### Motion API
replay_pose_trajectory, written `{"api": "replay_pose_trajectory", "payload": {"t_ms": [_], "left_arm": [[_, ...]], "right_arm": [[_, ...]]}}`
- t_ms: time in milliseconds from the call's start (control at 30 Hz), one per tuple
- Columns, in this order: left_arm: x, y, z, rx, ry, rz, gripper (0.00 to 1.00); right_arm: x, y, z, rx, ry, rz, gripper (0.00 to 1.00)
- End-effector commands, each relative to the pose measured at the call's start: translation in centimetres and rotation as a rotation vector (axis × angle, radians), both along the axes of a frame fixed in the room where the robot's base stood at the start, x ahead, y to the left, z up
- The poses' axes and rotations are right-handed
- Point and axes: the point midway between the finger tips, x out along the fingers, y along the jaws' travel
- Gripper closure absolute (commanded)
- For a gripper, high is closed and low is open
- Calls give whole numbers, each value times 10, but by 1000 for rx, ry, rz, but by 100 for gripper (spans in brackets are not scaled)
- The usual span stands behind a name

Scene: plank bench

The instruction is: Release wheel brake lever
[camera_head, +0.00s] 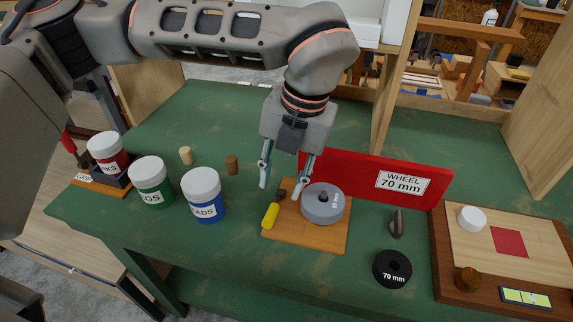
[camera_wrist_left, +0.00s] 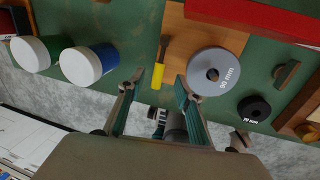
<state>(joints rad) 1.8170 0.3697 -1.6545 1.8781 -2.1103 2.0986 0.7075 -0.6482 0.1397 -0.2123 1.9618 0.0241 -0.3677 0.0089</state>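The brake lever has a yellow grip (camera_head: 270,216) and a dark pivot end, and lies beside a grey wheel (camera_head: 322,203) on an orange-brown wooden board. In the left wrist view the yellow grip (camera_wrist_left: 157,76) points toward me and the wheel (camera_wrist_left: 217,72), marked 90 mm, is to its right. The lever's dark end appears near or against the wheel's edge; contact is unclear. My left gripper (camera_head: 284,182) is open and empty, above the board near the lever and wheel. In the wrist view its fingers (camera_wrist_left: 159,80) are either side of the grip. My right gripper does not show.
A red panel labelled WHEEL 70 mm (camera_head: 403,182) stands behind the board. A black 70 mm wheel (camera_head: 392,269) lies to the right. White-lidded jars (camera_head: 204,195) stand left. A wooden tray (camera_head: 444,265) is at far right. The green bench front is clear.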

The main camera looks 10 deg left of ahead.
Motion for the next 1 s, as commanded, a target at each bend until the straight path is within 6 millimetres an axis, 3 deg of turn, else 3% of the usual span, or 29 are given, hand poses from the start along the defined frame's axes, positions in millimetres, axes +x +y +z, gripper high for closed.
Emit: {"api": "replay_pose_trajectory", "payload": {"t_ms": [433,867,1000], "left_arm": [[0,11,-59,0,3,-1,66],[0,14,-70,0,0,0,66],[0,14,-69,0,0,0,97]], "right_arm": [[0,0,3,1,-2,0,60],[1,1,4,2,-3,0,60],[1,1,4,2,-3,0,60]]}}
